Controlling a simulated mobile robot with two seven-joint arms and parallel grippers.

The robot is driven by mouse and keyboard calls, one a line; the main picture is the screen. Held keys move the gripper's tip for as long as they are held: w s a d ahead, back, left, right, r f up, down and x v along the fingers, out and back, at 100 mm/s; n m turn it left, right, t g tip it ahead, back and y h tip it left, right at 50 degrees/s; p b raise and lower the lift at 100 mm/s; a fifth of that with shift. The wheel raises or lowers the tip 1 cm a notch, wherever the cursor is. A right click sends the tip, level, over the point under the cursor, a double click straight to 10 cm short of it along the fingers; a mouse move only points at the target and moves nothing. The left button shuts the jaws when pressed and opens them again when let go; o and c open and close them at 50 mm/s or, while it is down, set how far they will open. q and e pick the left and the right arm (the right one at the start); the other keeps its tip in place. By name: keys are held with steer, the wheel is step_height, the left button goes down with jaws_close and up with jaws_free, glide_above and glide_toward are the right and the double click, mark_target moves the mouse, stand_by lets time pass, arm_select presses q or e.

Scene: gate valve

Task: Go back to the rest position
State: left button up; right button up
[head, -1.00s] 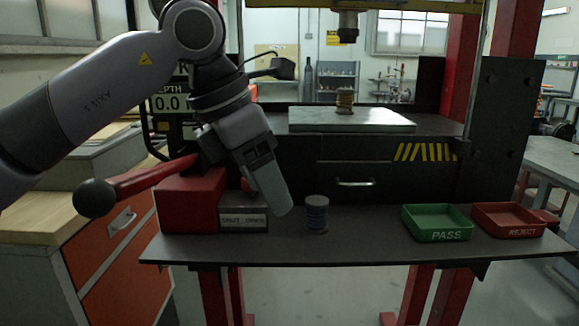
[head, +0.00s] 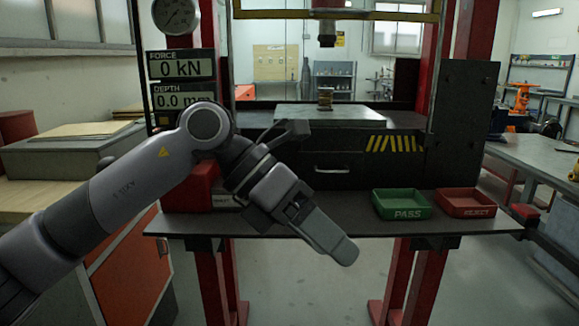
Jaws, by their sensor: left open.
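My left gripper (head: 335,250) is in front of the press shelf, low and pointing down to the right. Its jaws are open and nothing shows between them. My left arm comes in from the left and covers part of the red block (head: 190,190) and the label box beside it. My right gripper is not in view. The blue spool on the shelf does not show now; my arm and gripper cover that area. A brownish spool (head: 325,98) stands upright on the press plate (head: 340,115).
A green PASS tray (head: 402,207) and a red REJECT tray (head: 466,207) sit at the right of the shelf (head: 370,230). The display (head: 180,65) reads 0 kN. A workbench (head: 545,160) stands at right. The floor in front is clear.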

arm_select(q)
steer(key=s+d+n+g+h+p, duration=0.1)
steer(key=s+d+n+g+h, duration=0.3)
steer(key=h, duration=0.5)
steer(key=w+a+f+n+t+y+p, duration=0.1)
steer(key=w+a+f+n+t+y, duration=0.15)
steer(key=a+f+n+t, duration=0.5)
steer(key=w+a+f+n+t+y+p, duration=0.1)
steer(key=w+a+f+n+t+y, duration=0.15)
steer(key=n+t, duration=0.9)
steer(key=w+a+f+n+t+y+p, duration=0.1)
steer(key=w+a+f+n+t+y, duration=0.15)
steer(key=a+f+n+t, duration=0.75)
steer(key=s+a+f+n+g+y, duration=0.4)
steer(key=s+f+n+g, duration=0.2)
steer(key=s+f, duration=0.3)
steer(key=s+a+f+n+g+y, duration=0.4)
steer(key=s+f+n+g+y, duration=0.1)
steer(key=f, duration=0.5)
steer(key=s+n+g+p, duration=0.1)
steer(key=s+n, duration=0.1)
steer(key=s, duration=0.1)
steer(key=shift+s+a+n, duration=0.2)
steer(key=shift+s+n, duration=0.15)
steer(key=shift+n, duration=0.05)
